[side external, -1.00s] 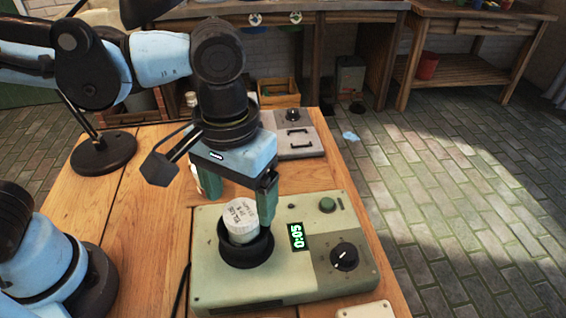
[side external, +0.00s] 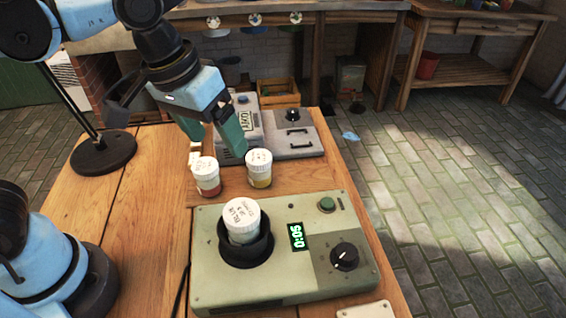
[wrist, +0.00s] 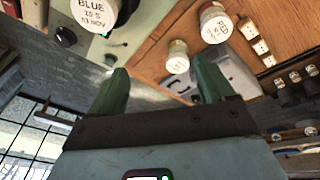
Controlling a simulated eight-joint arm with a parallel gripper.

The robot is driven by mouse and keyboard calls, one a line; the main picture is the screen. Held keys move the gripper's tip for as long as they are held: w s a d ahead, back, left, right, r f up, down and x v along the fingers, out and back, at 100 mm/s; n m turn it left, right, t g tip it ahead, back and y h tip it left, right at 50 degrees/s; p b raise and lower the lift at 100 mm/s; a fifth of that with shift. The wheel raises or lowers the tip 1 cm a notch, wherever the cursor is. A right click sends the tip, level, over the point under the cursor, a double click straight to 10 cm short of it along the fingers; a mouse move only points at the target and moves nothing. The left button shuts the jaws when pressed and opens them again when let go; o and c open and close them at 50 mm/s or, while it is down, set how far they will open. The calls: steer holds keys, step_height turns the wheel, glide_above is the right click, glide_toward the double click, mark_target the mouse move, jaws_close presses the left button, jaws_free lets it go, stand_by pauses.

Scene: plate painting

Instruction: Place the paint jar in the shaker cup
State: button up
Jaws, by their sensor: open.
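A paint jar with a white lid (side external: 242,214) sits in the black shaker cup (side external: 246,256) on the green machine, its lid well above the cup rim. In the wrist view this lid (wrist: 93,14) reads BLUE, 10 S, 13 NOV. My gripper (side external: 212,140) is open and empty, tilted, above and behind the machine. It is apart from the jar. Its green fingers also show in the wrist view (wrist: 160,85). The jar's lower part is hidden in the cup.
Two more white-lidded jars, one red (side external: 207,178) and one yellow (side external: 259,170), stand on the table behind the machine, close below my gripper. The machine (side external: 325,270) has a 0:05 display and a dial. A grey device (side external: 290,140) stands at the back. A black lamp (side external: 102,155) stands left.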

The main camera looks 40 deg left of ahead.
steer(key=w+a+f+t+y, duration=0.1)
steer(key=a+f+t, duration=0.3)
steer(key=a, duration=0.7)
steer(key=shift+f+m, duration=0.4)
steer(key=shift+f, duration=0.05)
steer(key=shift+c, duration=0.3)
